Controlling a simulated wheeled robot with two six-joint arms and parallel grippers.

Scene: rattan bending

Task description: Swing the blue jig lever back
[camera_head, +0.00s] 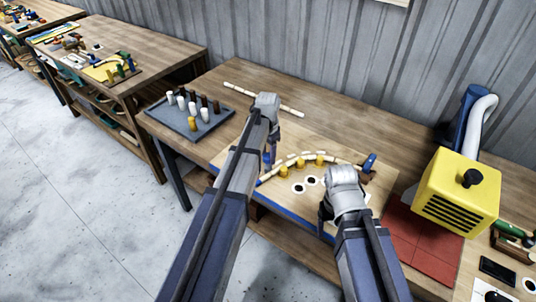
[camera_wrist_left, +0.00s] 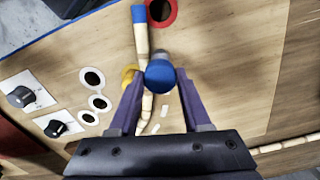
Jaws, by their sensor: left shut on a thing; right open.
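My left gripper (camera_head: 269,163) is at the left end of the bending board (camera_head: 237,158). In the left wrist view, its fingers (camera_wrist_left: 160,92) are shut on a round blue knob, apparently the jig lever's handle (camera_wrist_left: 160,73). A pale rattan rod (camera_wrist_left: 140,38) with a blue tip runs beneath the knob. In the head view, the rod curves along several yellow pegs (camera_head: 319,160) towards a brown block (camera_head: 367,177) with another blue knob (camera_head: 370,162). My right gripper (camera_head: 327,218) is open over the board's front right; its fingertips are partly hidden.
A straight rattan rod (camera_head: 245,90) lies behind the board. A grey tray (camera_head: 215,117) of pegs stands left. A red mat (camera_head: 417,235) and yellow machine (camera_head: 458,190) are on the right. A red-ringed hole (camera_wrist_left: 174,17) is near the rod's blue tip.

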